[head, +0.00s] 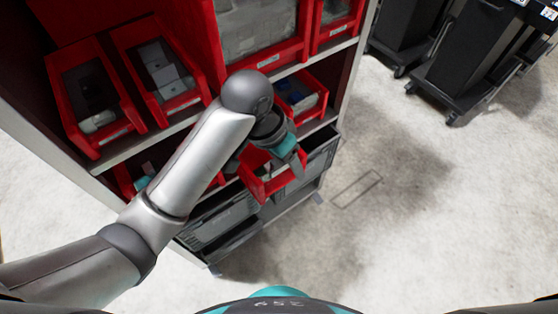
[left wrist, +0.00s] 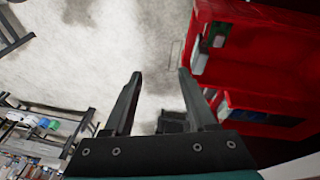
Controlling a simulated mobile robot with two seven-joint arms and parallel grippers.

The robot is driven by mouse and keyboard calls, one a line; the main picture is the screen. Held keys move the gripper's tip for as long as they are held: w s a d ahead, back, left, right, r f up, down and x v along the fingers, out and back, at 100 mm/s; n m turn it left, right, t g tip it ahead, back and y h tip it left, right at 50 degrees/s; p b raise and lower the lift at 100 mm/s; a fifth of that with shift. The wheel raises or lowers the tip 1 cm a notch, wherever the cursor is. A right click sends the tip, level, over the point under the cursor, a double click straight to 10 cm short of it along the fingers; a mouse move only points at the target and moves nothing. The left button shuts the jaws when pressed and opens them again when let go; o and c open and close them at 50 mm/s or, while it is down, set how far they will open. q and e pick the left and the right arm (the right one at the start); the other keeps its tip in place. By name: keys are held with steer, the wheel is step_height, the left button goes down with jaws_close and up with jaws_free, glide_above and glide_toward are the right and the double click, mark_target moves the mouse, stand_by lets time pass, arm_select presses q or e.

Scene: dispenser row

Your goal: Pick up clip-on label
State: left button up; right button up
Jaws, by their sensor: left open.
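Several red bins stand on the shelf in the head view, and pale labels show on their fronts, such as one label (head: 268,62) on the upper bin. I cannot tell which one is the clip-on label. My left gripper (head: 294,168) is in front of a lower red bin (head: 262,188), partly covering it. In the left wrist view the left gripper (left wrist: 159,76) is open, with nothing between its fingers. A red bin (left wrist: 272,103) is to the right of the fingers there, apart from them. My right gripper is not in view.
The grey shelf unit (head: 100,163) holds red bins above and grey crates (head: 222,222) below. Dark wheeled carts (head: 470,60) stand at the upper right. The pale floor (head: 420,210) is clear to the right of the shelf.

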arm_select(q)
steer(key=w+a+r+m+y, duration=0.2)
steer(key=w+r+y, duration=0.1)
steer(key=w+r, duration=0.3)
steer(key=shift+g, duration=0.4)
step_height(320, 180, down, 10)
steer(key=shift+s+d+f+b, duration=0.1)
steer(key=shift+s+d+b, duration=0.05)
steer(key=shift+b, duration=0.9)
step_height(320, 180, down, 5)
steer(key=shift+f+b, duration=0.1)
steer(key=shift+b, duration=0.65)
jaws_close()
